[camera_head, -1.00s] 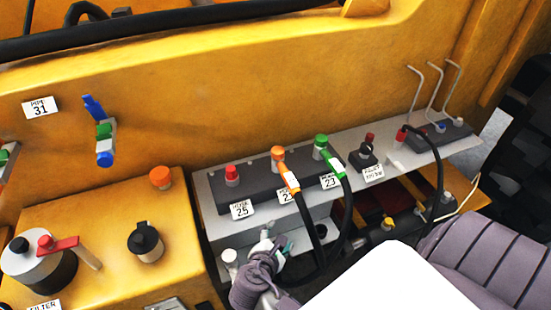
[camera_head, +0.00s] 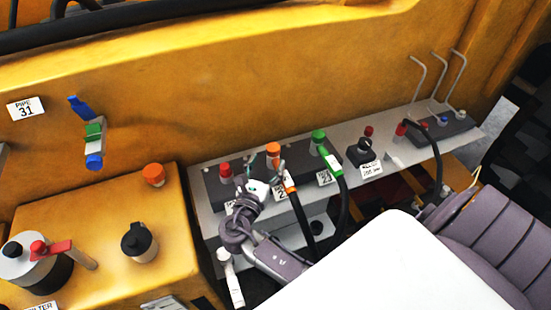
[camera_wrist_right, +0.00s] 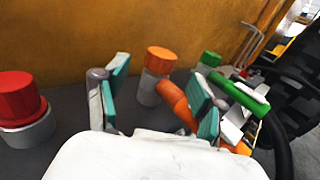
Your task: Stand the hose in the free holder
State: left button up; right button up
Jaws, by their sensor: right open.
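My right gripper (camera_head: 266,188) is open and empty, over the front edge of the dark block, near the orange-capped fitting (camera_head: 273,152). In the wrist view its teal-padded fingers (camera_wrist_right: 160,95) are apart, with the orange-capped fitting (camera_wrist_right: 157,72) beyond the gap. The black hose with an orange end (camera_head: 290,182) leans on that fitting. Its orange part (camera_wrist_right: 178,104) lies by the right finger; contact cannot be told. A green-ended hose (camera_head: 331,161) leans at the green-capped fitting (camera_head: 318,140). The red-capped fitting (camera_head: 226,172) has no hose on it. My left gripper is not in view.
A grey shelf (camera_head: 397,150) runs along the yellow wall. A black hose (camera_head: 437,160) arches at its right end, near bent metal rods (camera_head: 440,82). A white lever-like part (camera_head: 230,280) stands below left. A yellow box (camera_head: 90,215) with caps is at left.

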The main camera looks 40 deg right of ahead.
aim_at(271, 154)
jog(key=p+x, duration=0.1)
jog(key=x, duration=0.4)
jog(key=shift+r, duration=0.1)
jog(key=shift+w+d, duration=0.25)
jog(key=shift+d, duration=0.1)
jog(key=shift+s+a, duration=0.1)
jog(key=c, duration=0.3)
grip_shut()
